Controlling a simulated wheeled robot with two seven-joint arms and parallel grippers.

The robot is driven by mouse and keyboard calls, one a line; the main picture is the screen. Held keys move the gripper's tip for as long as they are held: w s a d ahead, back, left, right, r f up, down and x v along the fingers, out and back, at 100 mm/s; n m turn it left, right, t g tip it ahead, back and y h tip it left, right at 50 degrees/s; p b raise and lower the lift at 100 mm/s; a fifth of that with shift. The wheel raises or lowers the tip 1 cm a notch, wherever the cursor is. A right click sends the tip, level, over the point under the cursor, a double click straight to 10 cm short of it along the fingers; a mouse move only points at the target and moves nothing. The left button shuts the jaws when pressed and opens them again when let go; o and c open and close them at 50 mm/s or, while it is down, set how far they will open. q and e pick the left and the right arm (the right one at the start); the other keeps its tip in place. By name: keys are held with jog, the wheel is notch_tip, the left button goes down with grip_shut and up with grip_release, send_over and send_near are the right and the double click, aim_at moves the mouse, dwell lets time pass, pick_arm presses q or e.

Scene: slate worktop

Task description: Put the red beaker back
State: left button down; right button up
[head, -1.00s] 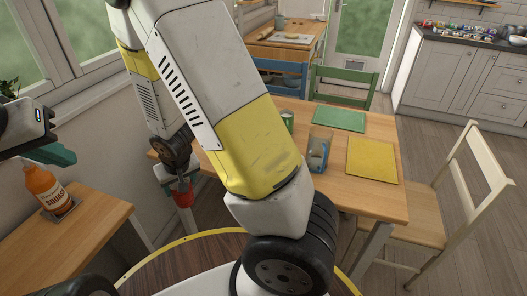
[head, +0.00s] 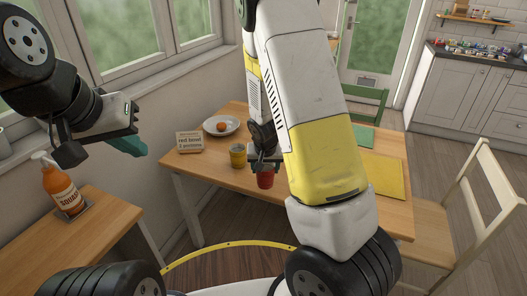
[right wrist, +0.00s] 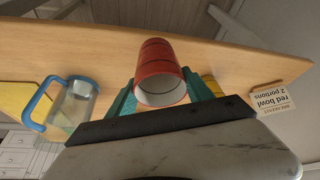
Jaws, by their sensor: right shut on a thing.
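The red beaker (head: 265,180) is between the fingers of my right gripper (head: 264,164), near the front edge of the wooden table. In the right wrist view the red beaker (right wrist: 160,68) has its open rim toward the camera, with teal fingers (right wrist: 158,96) on both sides of it. It looks empty inside. I cannot tell whether its base touches the table. My left gripper (head: 130,146) is at the left, above the small side table and away from the beaker. Its teal fingertips show, but their gap is not clear.
The table (head: 215,185) holds a yellow cup (head: 238,156), a white plate (head: 234,131) with an orange item, and a "red bowl" card (head: 189,141). A blue-handled jug (right wrist: 78,103) shows in the wrist view. A squash bottle (head: 62,188) stands at left. A chair (head: 470,215) stands right.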

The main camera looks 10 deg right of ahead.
jog(key=shift+w+d+f, duration=0.65)
jog(key=shift+w+f, duration=0.1)
jog(key=shift+w, duration=0.85)
jog(key=shift+w+d+f, duration=0.7)
jog(key=shift+w, duration=0.95)
jog(key=shift+w+d+f, duration=0.65)
jog(key=shift+w+f, duration=0.1)
jog(key=shift+w, duration=0.85)
jog(key=shift+f, duration=0.15)
jog(key=o, duration=1.6)
jog(key=shift+c, duration=0.2)
